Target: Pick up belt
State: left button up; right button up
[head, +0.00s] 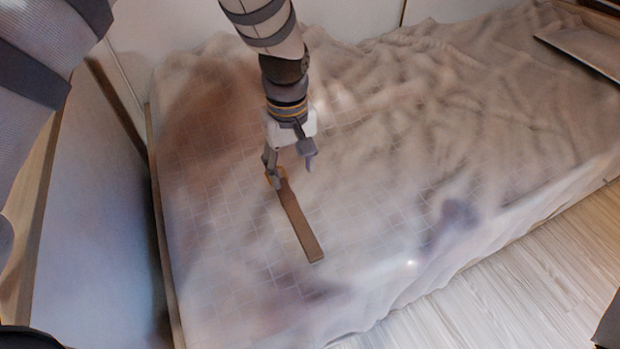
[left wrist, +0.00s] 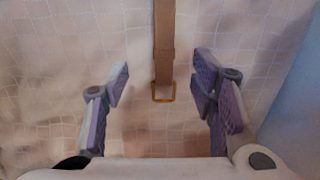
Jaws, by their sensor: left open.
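The belt (head: 300,222) is a flat brown strap lying on the bed. It also shows in the left wrist view (left wrist: 164,40), running from the top edge down to a brass-coloured buckle (left wrist: 163,92). My left gripper (head: 290,172) is at the buckle end of the belt in the head view. In the left wrist view my left gripper (left wrist: 160,88) is open, with one finger on each side of the buckle and a gap on both sides. I cannot tell the exact height of the fingers above the bed. My right gripper does not show.
The bed (head: 400,190) has a pale, checked, rumpled cover, with deeper folds toward the back. A wooden-edged panel (head: 95,210) stands along its left side. A flat board (head: 585,45) shows at the upper right. Wooden floor (head: 520,290) lies clear at the lower right.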

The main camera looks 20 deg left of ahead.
aim_at(293, 207)
pick_arm(q)
jog(key=f, duration=0.4)
jog(key=f+b, duration=0.1)
jog(key=f, duration=0.3)
jog(key=s+f, duration=0.1)
jog(key=f, duration=0.2)
jog(key=shift+d+f, duration=0.1)
jog(key=shift+f, duration=0.3)
jog(key=shift+r, duration=0.1)
jog(key=shift+c, duration=0.6)
grip_shut()
